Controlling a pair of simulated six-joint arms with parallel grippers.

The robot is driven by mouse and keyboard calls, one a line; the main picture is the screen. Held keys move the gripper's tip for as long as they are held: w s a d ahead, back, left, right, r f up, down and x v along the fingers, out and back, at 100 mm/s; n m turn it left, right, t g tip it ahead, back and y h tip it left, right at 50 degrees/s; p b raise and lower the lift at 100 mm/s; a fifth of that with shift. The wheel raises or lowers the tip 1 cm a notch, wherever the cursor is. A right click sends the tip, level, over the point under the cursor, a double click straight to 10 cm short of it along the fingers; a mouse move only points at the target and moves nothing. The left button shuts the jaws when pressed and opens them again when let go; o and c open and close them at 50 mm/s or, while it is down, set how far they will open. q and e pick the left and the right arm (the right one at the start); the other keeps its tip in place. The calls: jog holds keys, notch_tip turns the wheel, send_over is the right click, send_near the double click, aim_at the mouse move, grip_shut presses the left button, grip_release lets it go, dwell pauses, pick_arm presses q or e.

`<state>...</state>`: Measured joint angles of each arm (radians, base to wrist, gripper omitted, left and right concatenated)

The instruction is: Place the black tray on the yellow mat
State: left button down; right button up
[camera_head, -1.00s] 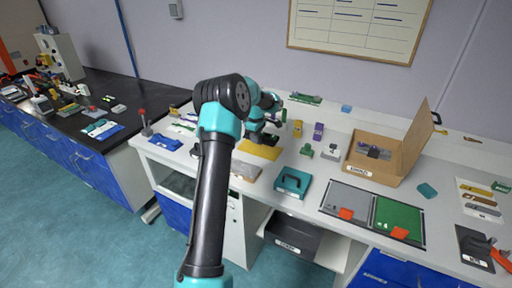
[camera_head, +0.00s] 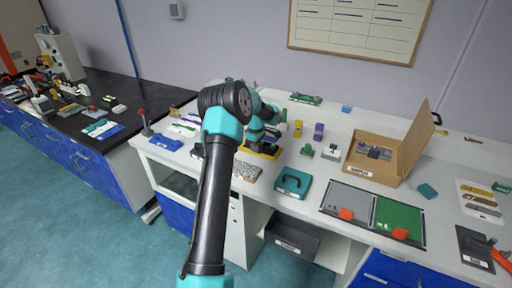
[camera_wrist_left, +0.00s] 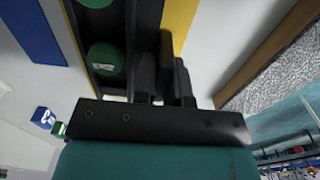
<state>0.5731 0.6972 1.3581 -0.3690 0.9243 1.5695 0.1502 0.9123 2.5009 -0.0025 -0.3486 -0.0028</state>
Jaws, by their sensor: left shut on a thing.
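My left gripper (camera_wrist_left: 165,75) is shut on the black tray (camera_wrist_left: 147,22), gripping its edge in the left wrist view. Green round items sit in the tray. In the head view, my left gripper (camera_head: 258,143) and the dark tray are over the yellow mat (camera_head: 268,155). They cover most of the mat, and only its front edge and sides show. A strip of the mat (camera_wrist_left: 178,25) also shows beside the tray in the wrist view. I cannot tell whether the tray touches the mat. My right gripper is not in view.
A speckled grey panel (camera_head: 246,171) lies in front of the mat. A teal case (camera_head: 292,182) is to its right, with a green figure (camera_head: 306,150) behind the case. An open cardboard box (camera_head: 376,158) stands further right. A blue item (camera_head: 165,142) lies to the left.

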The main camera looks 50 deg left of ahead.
pick_arm(q)
jog(key=shift+f, duration=0.1)
jog(key=c, duration=1.2)
grip_release()
jog(key=shift+o, duration=0.2)
notch_tip(320, 180, up, 12)
